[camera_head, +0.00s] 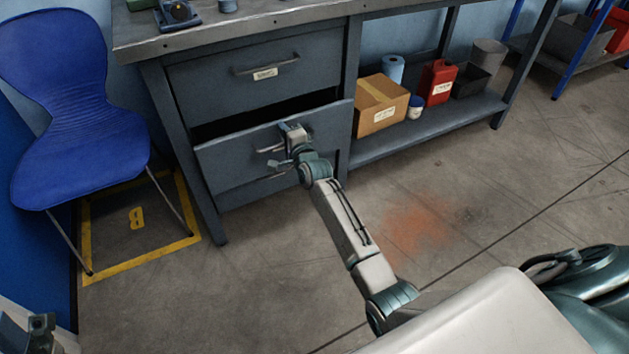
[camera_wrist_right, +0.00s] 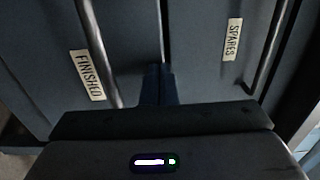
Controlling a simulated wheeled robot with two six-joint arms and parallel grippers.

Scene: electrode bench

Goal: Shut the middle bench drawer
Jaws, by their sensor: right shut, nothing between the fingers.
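The middle bench drawer (camera_head: 225,158) is pulled partway out, with a dark gap above its grey front in the head view. A bar handle (camera_head: 268,150) is on that front, partly hidden by my right gripper. My right gripper (camera_head: 290,139) is at the drawer front, beside the handle; I cannot tell whether it touches. In the right wrist view its fingers (camera_wrist_right: 158,85) are shut and empty, between two panels labelled FINISHED (camera_wrist_right: 87,75) and SPARES (camera_wrist_right: 232,39). A dark part at the lower left corner (camera_head: 40,328) looks like my left gripper; its fingers are unclear.
The top drawer (camera_head: 215,85) is closed. A blue chair (camera_head: 75,125) stands left of the bench. A cardboard box (camera_head: 380,105) and a red can (camera_head: 437,82) stand on the low shelf (camera_head: 430,135) at right. The floor in front is clear.

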